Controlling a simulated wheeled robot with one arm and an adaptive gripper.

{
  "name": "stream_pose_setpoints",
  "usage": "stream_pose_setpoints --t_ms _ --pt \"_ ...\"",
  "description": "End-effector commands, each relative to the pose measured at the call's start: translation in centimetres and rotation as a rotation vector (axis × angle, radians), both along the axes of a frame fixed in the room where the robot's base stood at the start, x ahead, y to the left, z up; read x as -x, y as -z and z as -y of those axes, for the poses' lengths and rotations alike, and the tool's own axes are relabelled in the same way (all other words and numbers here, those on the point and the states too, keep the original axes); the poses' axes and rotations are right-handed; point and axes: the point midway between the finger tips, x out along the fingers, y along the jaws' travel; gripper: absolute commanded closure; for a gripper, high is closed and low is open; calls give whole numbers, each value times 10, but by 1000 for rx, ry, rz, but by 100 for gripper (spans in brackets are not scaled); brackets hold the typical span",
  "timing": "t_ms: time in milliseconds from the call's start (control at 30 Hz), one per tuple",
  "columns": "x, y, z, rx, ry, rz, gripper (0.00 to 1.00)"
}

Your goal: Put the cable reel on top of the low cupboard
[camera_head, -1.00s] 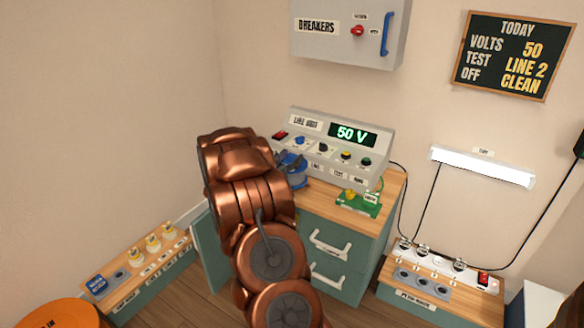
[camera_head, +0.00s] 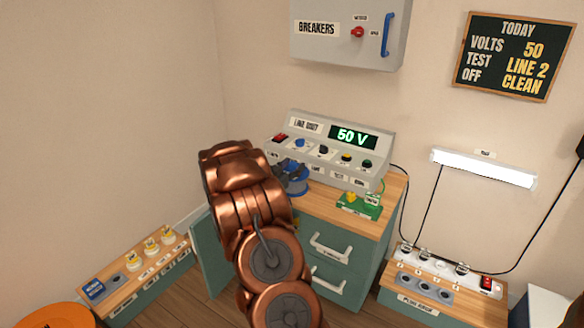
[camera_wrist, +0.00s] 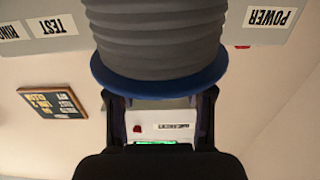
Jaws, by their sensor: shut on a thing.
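The cable reel has a blue flange and grey ridged cable wound on it. It fills the top middle of the wrist view (camera_wrist: 160,45). My gripper (camera_wrist: 161,106) is shut on its blue rim, one dark finger on each side. In the head view the blue reel (camera_head: 295,184) shows just right of my copper arm, which hides part of it and the gripper. It appears over the back left of the wooden top of the teal cupboard (camera_head: 352,222), in front of the grey console. I cannot tell whether it touches the top.
The sloped console (camera_head: 330,150) with a "50 V" display stands at the back of the top. A green board (camera_head: 360,205) sits at its right. Low units stand left (camera_head: 140,265) and right (camera_head: 440,285). A teal door stands open at left.

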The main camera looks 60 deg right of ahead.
Motion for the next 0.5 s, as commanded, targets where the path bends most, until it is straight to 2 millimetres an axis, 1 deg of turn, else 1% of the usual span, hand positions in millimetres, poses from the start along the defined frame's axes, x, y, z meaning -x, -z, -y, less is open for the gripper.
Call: stream_pose_setpoints --t_ms 33,233,267,500 --pt "0 0 0 1 0 1 45" --pt "0 0 0 1 0 0 25" --pt "0 0 0 1 0 0 23" --pt "0 0 0 0 0 0 23"
